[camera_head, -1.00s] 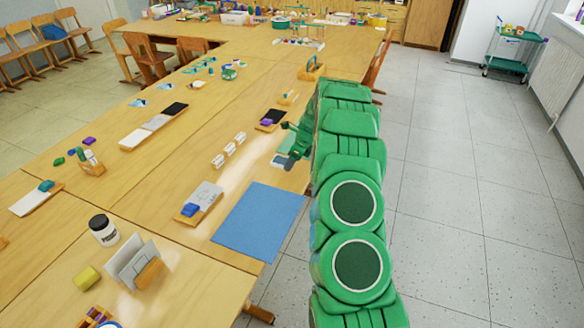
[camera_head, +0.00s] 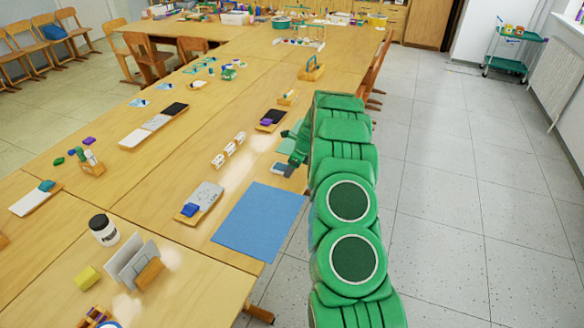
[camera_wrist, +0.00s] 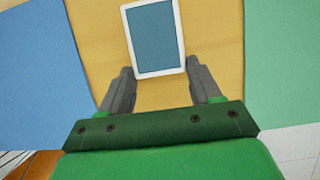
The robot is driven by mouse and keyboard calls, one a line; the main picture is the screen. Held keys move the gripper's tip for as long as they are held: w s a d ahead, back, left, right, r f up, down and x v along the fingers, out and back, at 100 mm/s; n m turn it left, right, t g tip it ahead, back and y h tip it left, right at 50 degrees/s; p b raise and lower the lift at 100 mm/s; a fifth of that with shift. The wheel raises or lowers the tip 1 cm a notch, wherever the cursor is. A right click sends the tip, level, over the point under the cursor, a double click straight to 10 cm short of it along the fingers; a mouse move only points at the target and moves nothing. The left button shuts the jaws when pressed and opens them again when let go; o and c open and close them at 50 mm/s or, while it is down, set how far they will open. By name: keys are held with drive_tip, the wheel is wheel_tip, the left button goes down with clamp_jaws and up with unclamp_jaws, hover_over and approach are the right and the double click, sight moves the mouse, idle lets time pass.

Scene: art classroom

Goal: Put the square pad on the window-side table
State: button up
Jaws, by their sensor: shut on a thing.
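A small square pad (camera_wrist: 153,36) with a grey-blue face and a white rim lies between the two finger tips in the wrist view. My gripper (camera_wrist: 160,72) is shut on its near end. In the head view the pad (camera_head: 283,169) shows at the right edge of the long wooden table (camera_head: 243,172), beside my green arm. My arm hides part of the gripper there. I cannot tell whether the pad touches the tabletop. Which table is the window-side one is not clear; a window edge shows at the upper right.
A blue mat (camera_head: 258,219) lies nearer on the table edge, and a green mat (camera_wrist: 285,60) lies on the pad's other side. Boards (camera_head: 200,200), small white blocks (camera_head: 228,150) and a jar (camera_head: 103,229) stand leftward. The right floor is clear up to a green trolley (camera_head: 515,50).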

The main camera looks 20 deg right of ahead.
drive_tip(key=o, duration=1.2)
drive_tip(key=shift+c, duration=0.2)
drive_tip(key=shift+r, duration=0.1)
drive_tip(key=v, duration=1.1)
drive_tip(key=s+a+r+n+g, duration=0.3)
drive_tip(key=s+a+r+n, duration=1)
drive_tip(key=s+a+r, duration=0.7)
drive_tip(key=s+a+r+n+g+h, duration=0.1)
drive_tip(key=s+n, duration=0.6)
drive_tip(key=s, duration=1.1)
drive_tip(key=s+a+n+g+h, duration=0.1)
drive_tip(key=s+n, duration=0.6)
drive_tip(key=s, duration=1.2)
drive_tip(key=shift+a+r+h, duration=0.35)
drive_tip(key=shift+a+h, duration=0.25)
drive_tip(key=shift+a, duration=0.55)
